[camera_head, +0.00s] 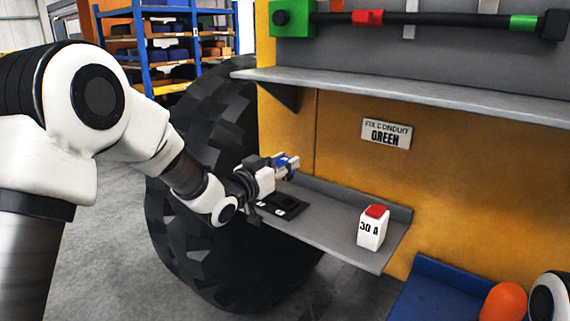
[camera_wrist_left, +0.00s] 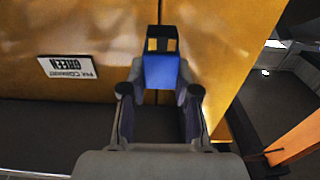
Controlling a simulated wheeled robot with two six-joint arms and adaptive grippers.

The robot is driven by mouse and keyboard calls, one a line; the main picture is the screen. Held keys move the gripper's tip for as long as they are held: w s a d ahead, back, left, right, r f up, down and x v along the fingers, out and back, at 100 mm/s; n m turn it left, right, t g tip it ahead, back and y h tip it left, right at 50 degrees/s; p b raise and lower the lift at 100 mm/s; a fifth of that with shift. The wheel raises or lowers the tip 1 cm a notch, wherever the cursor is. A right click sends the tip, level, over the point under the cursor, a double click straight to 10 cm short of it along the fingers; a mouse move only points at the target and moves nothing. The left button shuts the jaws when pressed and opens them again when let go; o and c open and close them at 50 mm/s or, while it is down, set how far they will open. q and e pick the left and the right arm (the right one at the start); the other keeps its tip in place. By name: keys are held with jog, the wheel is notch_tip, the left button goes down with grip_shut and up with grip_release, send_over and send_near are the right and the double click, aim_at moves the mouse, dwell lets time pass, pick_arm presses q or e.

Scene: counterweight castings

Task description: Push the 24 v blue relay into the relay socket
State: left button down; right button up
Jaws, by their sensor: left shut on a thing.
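The blue relay (camera_head: 289,162) is held in my left gripper (camera_head: 280,168), above the grey lower shelf. In the left wrist view, the relay (camera_wrist_left: 160,72) shows a blue body and a dark end between the two fingers of the gripper (camera_wrist_left: 160,90). Its label cannot be read. A flat black piece (camera_head: 284,206) with small white marks, seemingly the relay socket, lies on the shelf below the gripper. The relay is apart from it. The arm and gripper may hide part of the black piece. My right gripper is out of view.
A white "30 A" block (camera_head: 371,230) with a red top stands at the right of the lower shelf (camera_head: 330,222). An upper shelf (camera_head: 400,96) juts out above. A large tyre (camera_head: 195,190) stands behind my left arm. A blue surface (camera_head: 440,295) lies lower right.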

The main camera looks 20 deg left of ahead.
aim_at(287, 179)
pick_arm(q)
jog(key=f+b, duration=0.2)
jog(key=d+f+b, duration=0.1)
jog(key=shift+s+f, duration=0.35)
jog(key=shift+f, duration=0.05)
jog(key=shift+w+a+f+b, duration=0.15)
jog(key=shift+f+b, duration=0.05)
jog(key=shift+f, duration=0.15)
jog(key=shift+w+a+f+b, duration=0.1)
jog(key=shift+a+f+b, duration=0.1)
jog(key=shift+f, duration=0.1)
jog(key=shift+s+d+r, duration=0.15)
jog(key=shift+s+d, duration=0.05)
jog(key=shift+w, duration=0.1)
dwell(0.6)
jog(key=shift+f+b, duration=1.2)
jog(key=shift+f, duration=0.05)
jog(key=c, duration=0.8)
grip_release()
